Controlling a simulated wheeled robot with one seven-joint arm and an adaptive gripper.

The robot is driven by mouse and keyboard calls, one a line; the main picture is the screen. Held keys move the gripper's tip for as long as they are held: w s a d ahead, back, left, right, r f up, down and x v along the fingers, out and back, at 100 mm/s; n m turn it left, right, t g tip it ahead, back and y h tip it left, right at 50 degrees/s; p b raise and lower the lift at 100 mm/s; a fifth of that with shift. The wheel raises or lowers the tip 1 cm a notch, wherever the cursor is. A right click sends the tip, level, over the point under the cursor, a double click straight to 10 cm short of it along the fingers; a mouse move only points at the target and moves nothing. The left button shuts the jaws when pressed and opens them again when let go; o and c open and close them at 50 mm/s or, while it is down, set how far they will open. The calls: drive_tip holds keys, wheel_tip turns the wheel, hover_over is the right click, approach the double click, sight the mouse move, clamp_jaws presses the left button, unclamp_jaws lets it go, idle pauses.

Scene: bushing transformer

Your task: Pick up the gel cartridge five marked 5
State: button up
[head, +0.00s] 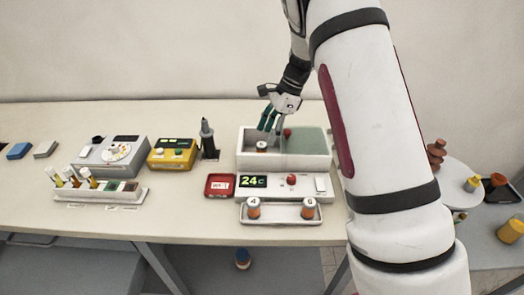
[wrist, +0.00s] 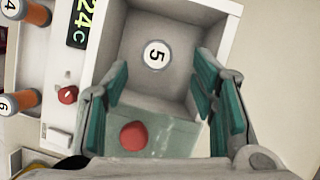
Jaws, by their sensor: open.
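The gel cartridge five (wrist: 157,55) stands upright in the open part of a white box, its round white cap marked 5 facing up in the wrist view. In the head view the cartridge (head: 262,147) shows inside the box (head: 300,163). My gripper (wrist: 162,80) is open, with a teal-padded finger on either side below the cartridge in the picture and nothing between them. In the head view my gripper (head: 270,121) hangs over the box, just above the cartridge.
A glass lid (wrist: 170,138) with a red knob (wrist: 133,135) covers the box's other part. A front tray (head: 280,222) holds cartridges 4 (head: 253,208) and 6 (head: 308,209).

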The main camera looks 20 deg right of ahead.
sight(263, 144)
drive_tip(key=shift+p+x, duration=0.7)
drive_tip(key=shift+x, duration=2.3)
drive_tip(key=shift+s, duration=0.15)
drive_tip(key=shift+c, duration=0.2)
clamp_jaws()
